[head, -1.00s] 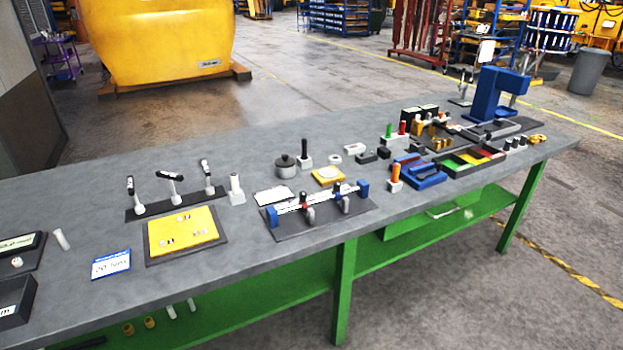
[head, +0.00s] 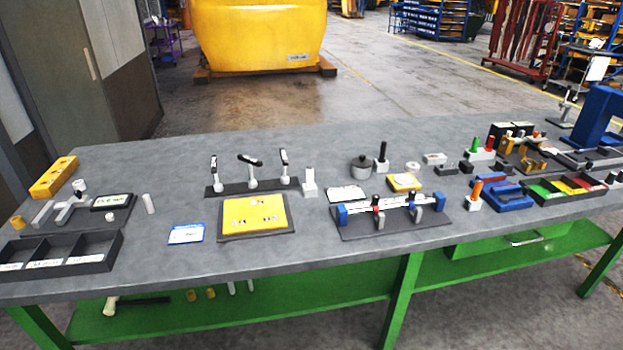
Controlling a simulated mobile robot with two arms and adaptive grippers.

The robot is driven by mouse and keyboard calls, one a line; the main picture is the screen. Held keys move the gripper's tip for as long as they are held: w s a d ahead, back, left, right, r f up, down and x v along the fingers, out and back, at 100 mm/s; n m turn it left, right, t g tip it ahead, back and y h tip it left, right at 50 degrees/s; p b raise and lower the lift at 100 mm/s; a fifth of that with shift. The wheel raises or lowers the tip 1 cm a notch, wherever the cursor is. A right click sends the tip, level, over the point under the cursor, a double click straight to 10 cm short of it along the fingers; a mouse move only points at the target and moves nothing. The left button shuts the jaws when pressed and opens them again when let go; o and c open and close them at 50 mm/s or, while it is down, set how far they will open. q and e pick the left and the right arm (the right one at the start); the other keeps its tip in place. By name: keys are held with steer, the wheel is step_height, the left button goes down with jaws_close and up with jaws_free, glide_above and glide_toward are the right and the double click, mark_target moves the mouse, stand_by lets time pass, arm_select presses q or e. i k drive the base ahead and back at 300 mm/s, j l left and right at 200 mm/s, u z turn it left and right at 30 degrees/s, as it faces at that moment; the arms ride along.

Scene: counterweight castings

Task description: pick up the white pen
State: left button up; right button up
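I cannot tell for sure which thing is the white pen. A short white cylinder (head: 148,204) lies on the left part of the grey workbench (head: 180,265), right of a dark plate. A white upright piece (head: 310,181) stands near the middle of the bench, and I cannot make out what it is. Black-and-white stick-like pieces (head: 250,170) stand on a dark strip behind the yellow board. Neither of my grippers is in view.
A black compartment tray (head: 93,258) sits at the front left, with a yellow block (head: 54,177) behind it. A yellow board (head: 255,215) and a blue-ended fixture (head: 390,212) lie mid-bench. Blue trays and a colored bin row (head: 570,186) crowd the right. Bare bench shows along the front edge.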

mark_target(310, 184)
steer(key=i+j+u, duration=0.2)
steer(key=i, duration=0.4)
steer(key=i+j+u, duration=0.2)
steer(key=i, duration=0.35)
steer(key=l, duration=0.55)
steer(key=k, duration=0.05)
